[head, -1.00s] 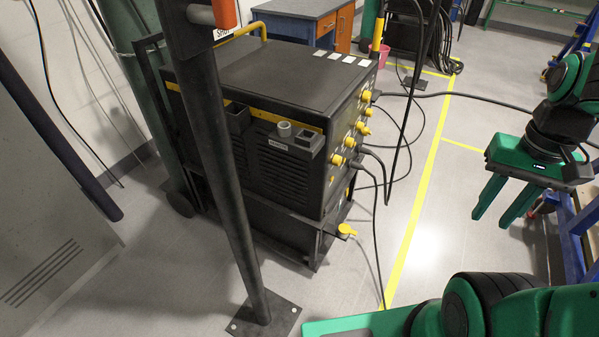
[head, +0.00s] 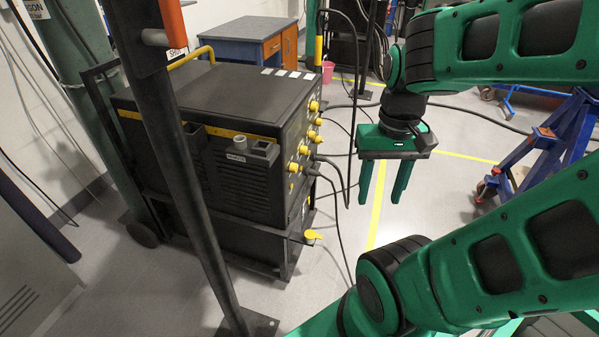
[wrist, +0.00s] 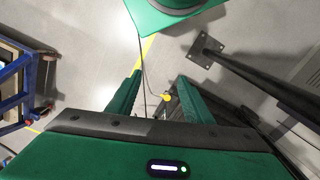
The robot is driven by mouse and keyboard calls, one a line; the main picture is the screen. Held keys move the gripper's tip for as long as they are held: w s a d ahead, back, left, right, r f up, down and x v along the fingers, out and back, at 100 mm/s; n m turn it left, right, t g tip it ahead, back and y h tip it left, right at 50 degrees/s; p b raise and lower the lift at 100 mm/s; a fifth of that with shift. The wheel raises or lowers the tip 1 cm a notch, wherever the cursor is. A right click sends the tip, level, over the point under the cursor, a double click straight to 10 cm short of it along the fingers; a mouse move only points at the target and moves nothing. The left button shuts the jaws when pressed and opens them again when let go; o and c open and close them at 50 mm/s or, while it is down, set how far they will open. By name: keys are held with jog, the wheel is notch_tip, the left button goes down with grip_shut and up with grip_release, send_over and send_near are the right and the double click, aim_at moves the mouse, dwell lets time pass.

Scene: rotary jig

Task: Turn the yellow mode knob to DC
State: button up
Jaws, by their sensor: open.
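A black welding machine (head: 235,95) stands left of centre in the head view. Its front panel faces right and is seen at a steep angle. Several yellow knobs or connectors (head: 304,150) stick out of that panel; I cannot tell which is the mode knob, and no DC marking is readable. My green gripper (head: 379,202) is open and empty, fingers pointing down, to the right of the panel and apart from it. In the wrist view the open fingers (wrist: 160,78) have floor and a cable beyond them.
A dark post (head: 190,200) on a floor plate stands before the machine. Black cables (head: 335,185) hang from the panel. A yellow fitting (head: 313,235) juts out low. A blue frame (head: 540,150) stands at the right. Floor with yellow lines (head: 375,215) lies between.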

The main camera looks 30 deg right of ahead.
jog(key=m+t+y, duration=1)
jog(key=m+t, duration=0.5)
jog(key=m, duration=0.6)
send_near(297, 169)
jog(key=x, duration=0.8)
jog(key=shift+w+a+f, duration=0.1)
jog(key=shift+w+f, duration=0.05)
jog(key=shift+w, duration=0.1)
